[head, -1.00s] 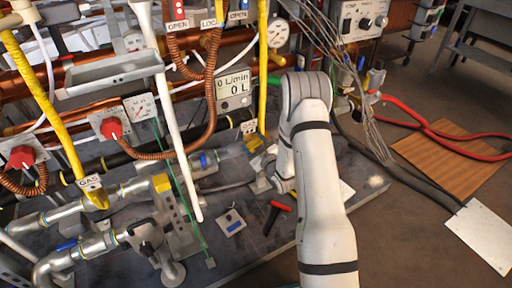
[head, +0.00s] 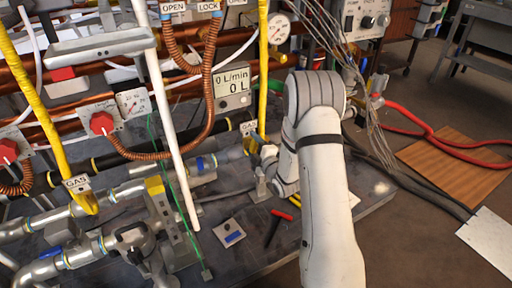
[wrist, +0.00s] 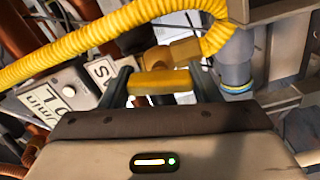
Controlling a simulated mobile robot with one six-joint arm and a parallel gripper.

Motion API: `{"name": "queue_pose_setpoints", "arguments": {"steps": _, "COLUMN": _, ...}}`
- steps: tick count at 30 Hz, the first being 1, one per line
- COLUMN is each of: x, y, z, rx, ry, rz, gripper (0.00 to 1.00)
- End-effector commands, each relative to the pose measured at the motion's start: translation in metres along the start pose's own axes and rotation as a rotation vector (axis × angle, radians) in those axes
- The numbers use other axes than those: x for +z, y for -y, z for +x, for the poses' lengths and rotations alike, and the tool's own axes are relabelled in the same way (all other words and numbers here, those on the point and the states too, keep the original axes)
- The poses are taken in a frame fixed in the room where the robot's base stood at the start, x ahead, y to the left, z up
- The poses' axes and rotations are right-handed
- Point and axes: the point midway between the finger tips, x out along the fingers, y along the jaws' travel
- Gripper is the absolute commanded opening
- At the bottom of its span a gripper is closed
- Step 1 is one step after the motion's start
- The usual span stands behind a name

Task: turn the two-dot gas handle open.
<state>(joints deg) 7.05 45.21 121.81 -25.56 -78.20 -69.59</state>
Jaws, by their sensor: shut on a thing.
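My gripper (wrist: 162,88) is shut on a yellow handle (wrist: 160,80), which lies crosswise between its two dark fingers in the wrist view. A brass fitting (wrist: 172,54) sits just behind the handle. No dots show on the handle, so I cannot tell its marking. In the head view my arm reaches down to the right of the yellow gas hose (head: 263,70) with its GAS tag (head: 248,127). My forearm partly hides the gripper there.
A yellow corrugated hose (wrist: 110,30) passes close over the fingers. The flow meter (head: 232,86) and a white pipe (head: 168,120) stand to the left. A red-handled tool (head: 275,225) lies on the bench. Grey cables hang behind my arm.

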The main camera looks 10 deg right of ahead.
Motion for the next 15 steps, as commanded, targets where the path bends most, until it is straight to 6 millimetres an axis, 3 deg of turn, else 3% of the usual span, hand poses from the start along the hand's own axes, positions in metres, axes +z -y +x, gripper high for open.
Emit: {"name": "queue_pose_setpoints", "arguments": {"steps": 15, "x": 0.0022, "y": -0.0032, "z": 0.0013, "rx": 0.008, "ry": 0.006, "rz": -0.187, "gripper": 0.34}}
